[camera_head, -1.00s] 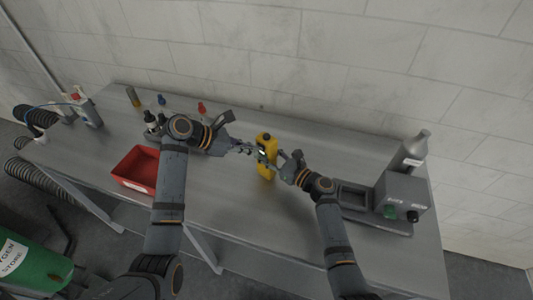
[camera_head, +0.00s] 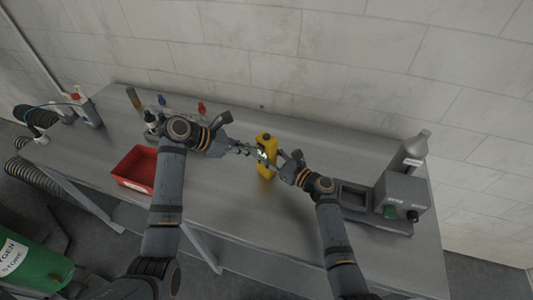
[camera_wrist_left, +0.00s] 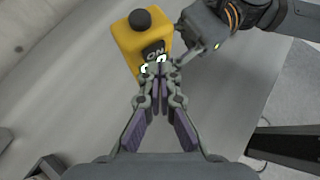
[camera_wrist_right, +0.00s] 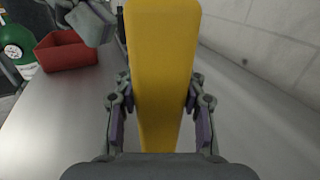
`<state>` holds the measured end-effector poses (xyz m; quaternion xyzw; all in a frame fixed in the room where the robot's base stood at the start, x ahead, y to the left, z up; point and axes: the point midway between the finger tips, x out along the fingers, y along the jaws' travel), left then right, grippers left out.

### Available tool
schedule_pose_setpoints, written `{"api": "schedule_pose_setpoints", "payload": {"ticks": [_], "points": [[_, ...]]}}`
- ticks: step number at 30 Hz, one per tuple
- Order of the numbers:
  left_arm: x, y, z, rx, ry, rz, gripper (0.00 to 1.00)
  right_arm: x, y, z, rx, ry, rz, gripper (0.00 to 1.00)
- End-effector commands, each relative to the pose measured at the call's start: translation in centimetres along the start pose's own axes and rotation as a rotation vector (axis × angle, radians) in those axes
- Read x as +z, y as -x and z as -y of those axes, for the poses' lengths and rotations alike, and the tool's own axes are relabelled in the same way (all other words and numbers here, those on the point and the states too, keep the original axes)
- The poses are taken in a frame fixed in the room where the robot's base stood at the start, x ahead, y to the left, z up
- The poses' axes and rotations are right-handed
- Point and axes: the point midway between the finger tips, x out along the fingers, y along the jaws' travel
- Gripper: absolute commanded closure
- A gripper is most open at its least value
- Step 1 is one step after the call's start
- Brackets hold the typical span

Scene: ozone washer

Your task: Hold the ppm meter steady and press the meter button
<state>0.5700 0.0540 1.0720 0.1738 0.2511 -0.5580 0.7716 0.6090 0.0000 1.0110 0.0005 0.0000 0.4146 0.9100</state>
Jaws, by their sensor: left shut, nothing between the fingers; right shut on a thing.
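The yellow ppm meter (camera_head: 266,146) stands upright near the middle of the bench, with a black knob on top. Its dark display (camera_wrist_left: 154,50) shows "ON" and lit marks in the left wrist view. My right gripper (camera_wrist_right: 160,92) is shut on the meter's sides; the meter's plain yellow body fills the space between its fingers. My left gripper (camera_wrist_left: 160,72) is shut and empty, its tips right in front of the lower meter face. They hide the button, and I cannot tell whether they touch it.
A red bin (camera_head: 137,169) stands left on the bench, with small bottles (camera_head: 201,107) behind it. A grey device (camera_head: 401,197) and a grey bottle (camera_head: 411,150) are at the right end. The bench behind the meter is clear.

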Motion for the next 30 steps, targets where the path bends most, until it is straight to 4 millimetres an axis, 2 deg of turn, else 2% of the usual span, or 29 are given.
{"api": "schedule_pose_setpoints", "payload": {"ticks": [13,26,27,30], "points": [[-2.7,3.5,2.5,0.001,0.001,-0.003,1.0,0.0,0.0,0.0,-0.001,0.0,-0.001,0.99],[-2.9,3.9,2.8,0.0,0.0,-0.002,1.0,0.0,0.0,0.0,-0.001,0.001,-0.001,0.99],[-2.9,3.9,2.8,0.0,0.0,-0.002,1.0,0.0,0.0,0.0,-0.001,0.001,-0.001,0.54],[-2.8,3.9,2.8,0.0,0.0,-0.002,1.0,0.0,0.0,0.0,-0.001,0.001,-0.001,0.4]]}}
